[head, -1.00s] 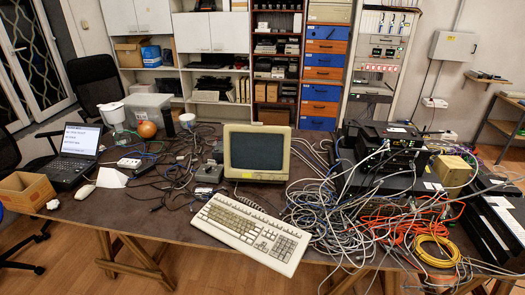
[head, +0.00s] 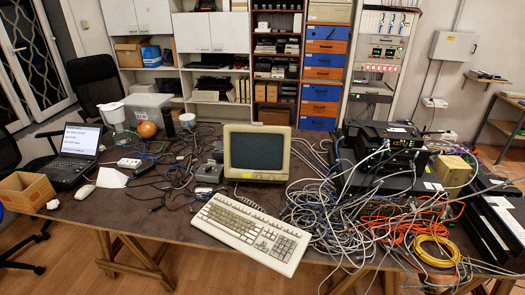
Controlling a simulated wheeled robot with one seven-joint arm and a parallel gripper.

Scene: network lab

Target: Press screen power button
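The screen (head: 257,152) is a beige CRT monitor with a dark display, upright in the middle of the long table in the head view. Its lower front bezel faces me. A power button cannot be made out at this size. A beige keyboard (head: 251,229) lies tilted in front of the screen, at the table's front edge. My gripper is not in view.
Tangled grey, orange and yellow cables (head: 400,228) cover the table right of the screen, around stacked black network devices (head: 385,150). Left are loose black cables, an open laptop (head: 75,152), a white mouse (head: 85,192) and a cardboard box (head: 25,191). The table's (head: 125,212) front left is mostly clear.

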